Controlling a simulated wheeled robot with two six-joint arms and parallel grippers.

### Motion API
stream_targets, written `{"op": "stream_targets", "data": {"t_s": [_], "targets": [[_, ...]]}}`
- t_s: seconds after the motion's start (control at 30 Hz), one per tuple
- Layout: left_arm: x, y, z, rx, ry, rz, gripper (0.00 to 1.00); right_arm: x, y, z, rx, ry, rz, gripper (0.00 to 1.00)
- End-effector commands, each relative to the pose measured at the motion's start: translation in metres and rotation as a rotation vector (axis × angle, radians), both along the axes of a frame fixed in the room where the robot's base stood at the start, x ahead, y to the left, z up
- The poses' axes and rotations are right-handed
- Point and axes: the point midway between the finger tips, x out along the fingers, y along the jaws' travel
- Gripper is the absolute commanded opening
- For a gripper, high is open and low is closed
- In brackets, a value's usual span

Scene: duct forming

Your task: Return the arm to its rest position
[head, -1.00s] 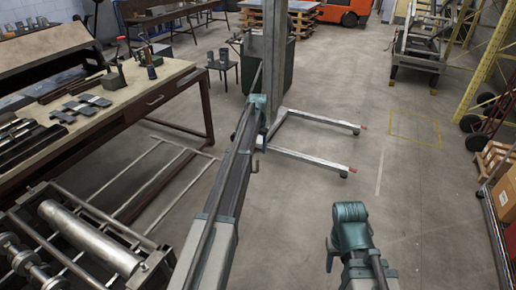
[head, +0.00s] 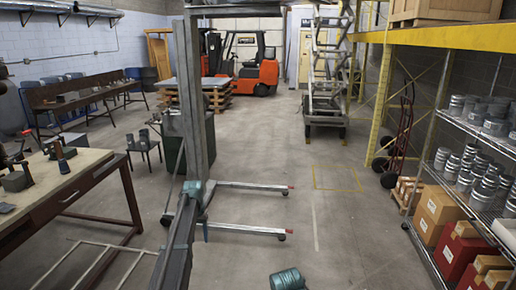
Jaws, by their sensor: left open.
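My left arm reaches in from the bottom, left of centre, as a long grey link with a teal joint at its far end. My left gripper (head: 204,230) is small beside that joint, with its jaws open; I see nothing held in it. It appears in front of the foot of a grey lift mast, and I cannot tell the gap between them. A teal joint of my right arm shows at the bottom edge, right of centre. My right gripper is out of view.
A grey mast (head: 188,95) stands on a base with two legs (head: 248,229). A workbench (head: 75,187) is at left. Shelving with cans and boxes (head: 437,215) is at right. An orange forklift (head: 257,73) stands far back. The central floor is clear.

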Motion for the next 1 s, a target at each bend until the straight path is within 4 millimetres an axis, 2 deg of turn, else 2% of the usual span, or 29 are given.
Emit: {"op": "stream_targets", "data": {"t_s": [0.03,0.1,0.17,0.3,0.4,0.5,0.6,0.7,0.77,1.0], "targets": [[-0.038,-0.034,-0.01,0.004,0.005,-0.034,0.52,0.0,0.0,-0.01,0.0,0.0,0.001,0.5],[-0.076,-0.07,-0.017,0.014,0.01,-0.077,0.52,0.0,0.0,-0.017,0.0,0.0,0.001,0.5],[-0.109,-0.099,-0.023,0.022,0.015,-0.113,0.52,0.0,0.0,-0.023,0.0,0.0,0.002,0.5],[-0.193,-0.156,-0.037,0.042,0.026,-0.2,0.52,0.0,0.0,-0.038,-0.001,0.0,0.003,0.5],[-0.252,-0.185,-0.046,0.057,0.032,-0.259,0.52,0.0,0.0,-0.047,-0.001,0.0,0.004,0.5],[-0.304,-0.204,-0.054,0.07,0.035,-0.311,0.52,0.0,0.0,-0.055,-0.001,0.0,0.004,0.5],[-0.342,-0.214,-0.059,0.081,0.038,-0.351,0.52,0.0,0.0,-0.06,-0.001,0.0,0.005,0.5],[-0.366,-0.22,-0.062,0.089,0.039,-0.377,0.52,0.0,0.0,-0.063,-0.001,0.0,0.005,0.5],[-0.374,-0.222,-0.062,0.091,0.04,-0.386,0.52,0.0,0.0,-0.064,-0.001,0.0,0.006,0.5],[-0.377,-0.223,-0.062,0.093,0.04,-0.392,0.52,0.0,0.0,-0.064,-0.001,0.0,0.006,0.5]]}}
